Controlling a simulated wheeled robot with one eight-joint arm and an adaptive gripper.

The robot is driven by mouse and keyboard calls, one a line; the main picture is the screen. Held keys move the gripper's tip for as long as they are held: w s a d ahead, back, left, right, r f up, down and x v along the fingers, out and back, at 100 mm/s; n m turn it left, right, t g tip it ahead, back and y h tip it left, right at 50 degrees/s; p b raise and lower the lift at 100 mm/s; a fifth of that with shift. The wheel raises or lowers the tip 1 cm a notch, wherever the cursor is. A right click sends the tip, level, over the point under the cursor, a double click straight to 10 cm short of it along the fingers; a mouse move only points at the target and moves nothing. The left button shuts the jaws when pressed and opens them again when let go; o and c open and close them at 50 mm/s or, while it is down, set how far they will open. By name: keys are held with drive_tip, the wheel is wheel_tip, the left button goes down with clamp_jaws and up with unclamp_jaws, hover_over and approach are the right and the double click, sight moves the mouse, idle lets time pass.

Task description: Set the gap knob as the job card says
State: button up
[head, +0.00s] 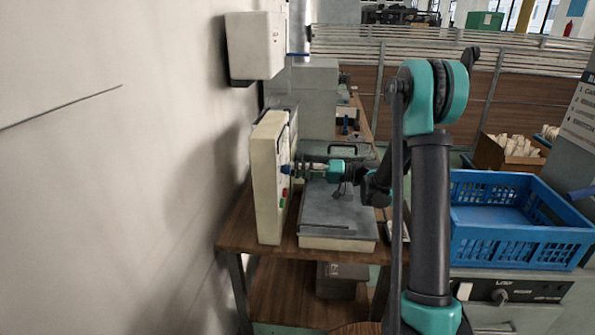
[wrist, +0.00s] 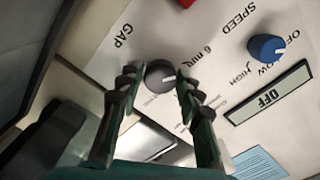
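The gap knob (wrist: 160,75) is a round dark grey knob on a pale panel, beside the printed word GAP in the wrist view. Its pointer setting is too blurred to read. My gripper (wrist: 156,78) has one finger on each side of the knob. A small space shows at the left finger; the right fingertip looks very close to it, and contact is unclear. In the head view my gripper (head: 297,168) is at the face of the cream control panel (head: 270,185), and the gap knob is hidden. I cannot pick out a readable job card.
A pale blue printed sheet (wrist: 260,164) is illegible. A grey tray machine (head: 338,215) stands beside the panel. A blue crate (head: 520,248) stands at right.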

drive_tip(key=o, duration=0.3)
drive_tip(key=d, duration=1.2)
drive_tip(key=shift+s, duration=0.2)
